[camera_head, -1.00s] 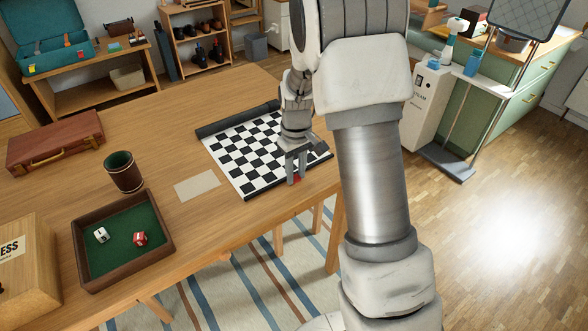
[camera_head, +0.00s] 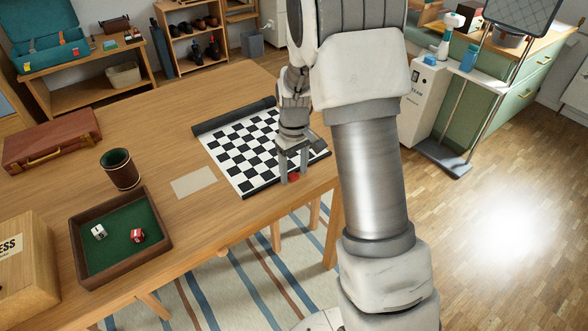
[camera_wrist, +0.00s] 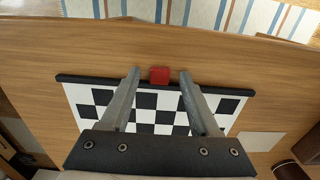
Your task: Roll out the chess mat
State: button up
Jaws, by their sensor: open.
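The chess mat (camera_head: 240,150) lies partly unrolled on the wooden table. Its checkered part is flat, and a dark roll (camera_head: 233,116) lies along its far edge. A small red block or tab (camera_head: 293,177) sits at the mat's near black edge. It also shows in the wrist view (camera_wrist: 159,75), just beyond that edge. My gripper (camera_head: 291,175) is open and points down over the near edge. In the wrist view, my gripper's fingers (camera_wrist: 159,81) stand apart on either side of the red piece, with gaps on both sides. I cannot tell whether the fingertips touch the mat.
A beige card (camera_head: 194,182) lies left of the mat. A dice tray (camera_head: 165,255), a leather cup (camera_head: 120,169), a brown case (camera_head: 50,140) and a wooden chess box (camera_head: 30,270) stand further left. The table's front edge is close to the red piece.

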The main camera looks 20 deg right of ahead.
aim_at(294, 176)
notch_tip(294, 176, up, 17)
jog(key=p, duration=0.4)
jog(key=shift+r, duration=0.2)
jog(key=s+a+r+m+t, duration=0.2)
jog(key=s+r+t, duration=0.1)
jog(key=s+r, duration=0.7)
jog(key=s+a+m+t+p, duration=0.1)
jog(key=s+a+m+t, duration=0.15)
jog(key=s, duration=1.15)
notch_tip(294, 176, up, 12)
jog(key=p, duration=1.1)
jog(key=shift+d+n+p, duration=0.35)
jog(key=shift+n, duration=0.1)
jog(key=shift+d+f, duration=0.1)
